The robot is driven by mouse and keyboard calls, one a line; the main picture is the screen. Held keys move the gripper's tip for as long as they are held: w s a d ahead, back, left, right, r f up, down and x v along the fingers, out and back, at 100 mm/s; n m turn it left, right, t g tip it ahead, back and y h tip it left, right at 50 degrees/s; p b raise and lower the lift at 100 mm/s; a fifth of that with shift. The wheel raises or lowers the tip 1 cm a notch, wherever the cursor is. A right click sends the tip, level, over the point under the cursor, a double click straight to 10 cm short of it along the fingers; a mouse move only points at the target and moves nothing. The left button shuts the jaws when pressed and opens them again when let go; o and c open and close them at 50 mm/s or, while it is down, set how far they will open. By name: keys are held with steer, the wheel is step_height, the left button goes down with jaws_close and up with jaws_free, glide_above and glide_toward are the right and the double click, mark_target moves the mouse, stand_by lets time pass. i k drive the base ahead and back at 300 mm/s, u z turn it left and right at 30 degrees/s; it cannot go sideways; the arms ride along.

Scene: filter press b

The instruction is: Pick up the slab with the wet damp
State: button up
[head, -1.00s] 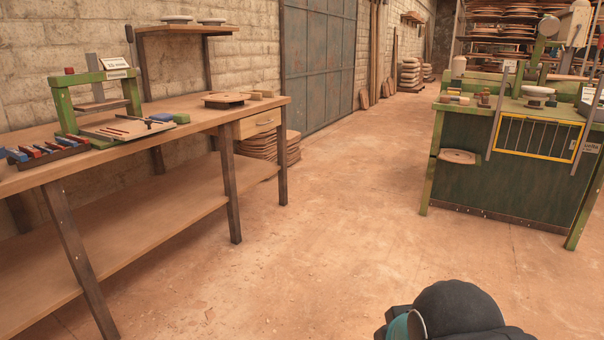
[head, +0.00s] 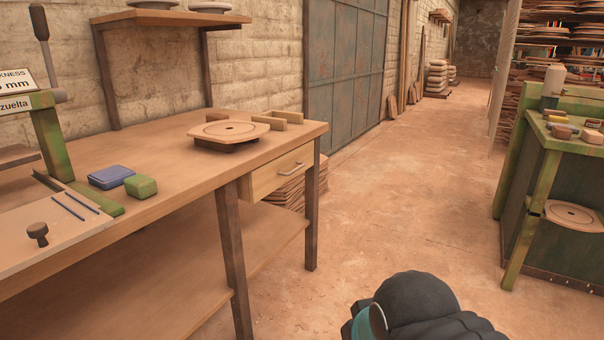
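A pale octagonal slab (head: 229,131) with a round ring mark and a centre dot lies flat on a dark low base on the wooden workbench (head: 190,165). A second similar slab (head: 573,216) lies on a low ledge at the side of the green bench on the right. I cannot tell from this view whether either slab is damp. A flat pale board (head: 45,238) with a brown knob and two thin dark rods lies at the near left of the workbench. My gripper is not in view; only a dark part of my arm shows at the bottom.
A blue block (head: 110,177) and a green block (head: 141,186) lie beside the green press frame (head: 55,140). Wooden blocks (head: 277,119) sit behind the slab. A closed drawer (head: 280,172) is under the bench end. Open floor (head: 410,200) runs between the benches.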

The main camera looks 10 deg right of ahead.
mark_target(557, 131)
steer(key=z, duration=0.35)
steer(key=i, duration=2.1)
steer(key=z, duration=1.95)
steer(key=i, duration=1.25)
steer(key=z, duration=0.9)
